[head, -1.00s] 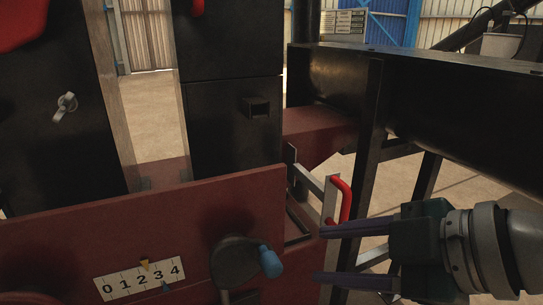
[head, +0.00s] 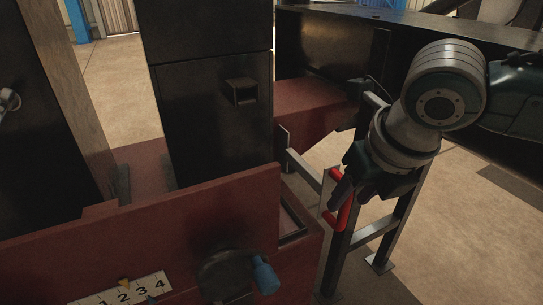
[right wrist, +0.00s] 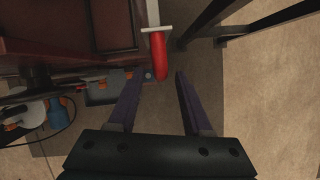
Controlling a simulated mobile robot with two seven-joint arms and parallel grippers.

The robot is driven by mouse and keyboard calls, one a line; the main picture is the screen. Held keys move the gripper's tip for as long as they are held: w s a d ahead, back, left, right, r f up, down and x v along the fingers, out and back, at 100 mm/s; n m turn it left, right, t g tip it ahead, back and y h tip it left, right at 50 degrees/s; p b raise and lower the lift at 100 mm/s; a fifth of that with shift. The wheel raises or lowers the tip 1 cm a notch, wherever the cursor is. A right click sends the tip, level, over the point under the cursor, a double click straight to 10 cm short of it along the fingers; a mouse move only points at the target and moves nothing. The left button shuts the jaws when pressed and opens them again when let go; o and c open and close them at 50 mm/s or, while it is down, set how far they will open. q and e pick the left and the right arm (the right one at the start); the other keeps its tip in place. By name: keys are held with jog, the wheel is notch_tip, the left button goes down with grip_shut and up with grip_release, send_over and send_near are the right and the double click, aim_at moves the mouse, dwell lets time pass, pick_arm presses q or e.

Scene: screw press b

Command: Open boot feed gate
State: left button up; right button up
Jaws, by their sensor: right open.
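The boot feed gate shows a red handle (head: 341,214) on a grey metal bar (head: 303,168) at the right end of the dark red boot housing (head: 190,215). My right gripper (head: 338,198) is at the red handle in the head view, partly overlapping it. In the right wrist view, my right gripper (right wrist: 160,78) is open, and the red handle (right wrist: 159,58) lies just ahead of and between its two purple fingertips. I cannot tell whether they touch it. My left gripper is not in view.
A numbered white scale (head: 128,291) and a crank with a blue knob (head: 264,275) are on the front of the housing. A dark steel frame leg (head: 340,250) stands close to the handle. Open floor (head: 460,220) lies to the right.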

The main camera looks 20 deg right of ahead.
jog(key=shift+b+x, duration=0.45)
jog(key=shift+x, duration=1)
grip_shut()
jog(key=shift+r, duration=0.1)
